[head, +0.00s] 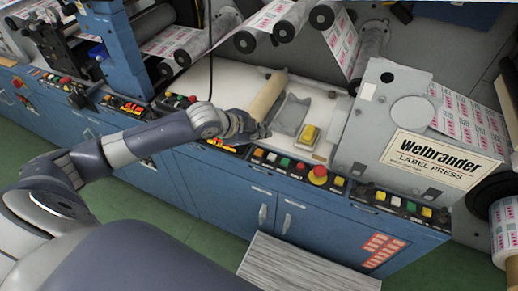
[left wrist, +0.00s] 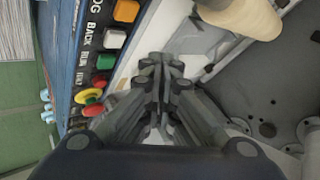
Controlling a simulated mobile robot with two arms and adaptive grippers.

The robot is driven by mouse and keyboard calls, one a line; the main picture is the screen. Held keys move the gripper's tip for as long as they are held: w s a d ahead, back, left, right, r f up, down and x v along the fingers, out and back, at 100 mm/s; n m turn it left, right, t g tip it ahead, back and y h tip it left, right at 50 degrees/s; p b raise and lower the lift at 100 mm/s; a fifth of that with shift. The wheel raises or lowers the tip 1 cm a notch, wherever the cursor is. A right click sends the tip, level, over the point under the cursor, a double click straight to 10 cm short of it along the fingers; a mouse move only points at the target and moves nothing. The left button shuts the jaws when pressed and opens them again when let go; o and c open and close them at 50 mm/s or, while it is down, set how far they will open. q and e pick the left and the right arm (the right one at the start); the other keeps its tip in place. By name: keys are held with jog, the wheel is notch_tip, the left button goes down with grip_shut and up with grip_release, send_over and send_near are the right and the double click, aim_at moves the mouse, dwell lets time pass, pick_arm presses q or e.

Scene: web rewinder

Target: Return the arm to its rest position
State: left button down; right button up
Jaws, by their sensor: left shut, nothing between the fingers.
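My left arm (head: 140,143) reaches in from the left over the blue machine cabinet. My left gripper (head: 262,133) is over the front part of the machine's pale worktop, just behind the button strip. In the left wrist view the fingers of the left gripper (left wrist: 160,62) are together and empty. A tan cardboard roll core (head: 268,95) lies close behind the gripper; part of it also shows at the top of the left wrist view (left wrist: 245,14). I cannot tell whether the gripper touches the core. My right gripper is not in view.
A strip of coloured buttons (head: 285,163) with a red emergency stop (head: 317,175) runs along the front edge. The label press panel (head: 435,158) stands farther right. Green floor (head: 200,240) lies in front.

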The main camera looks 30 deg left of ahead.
pick_arm(q)
jog(key=s+d+f+n+g, duration=0.25)
jog(key=s+d+f, duration=0.35)
jog(key=s+d, duration=0.6)
jog(key=s+a+f+n+g+y, duration=0.1)
jog(key=s+a+n, duration=0.25)
jog(key=s, duration=0.45)
jog(key=s+a+f+n+g+y, duration=0.1)
jog(key=s+a+n+y, duration=0.1)
jog(key=s+n, duration=0.5)
jog(key=s+f+m+g, duration=0.1)
jog(key=s+f, duration=0.1)
jog(key=f, duration=1.1)
jog(key=s+f+m+g, duration=0.1)
jog(key=s+f, duration=0.1)
jog(key=f, duration=1.2)
jog(key=s+a+f+g+b, duration=0.1)
jog(key=s+a+f, duration=0.2)
jog(key=s+f, duration=1.3)
jog(key=shift+s+f, duration=0.35)
jog(key=shift+s, duration=0.25)
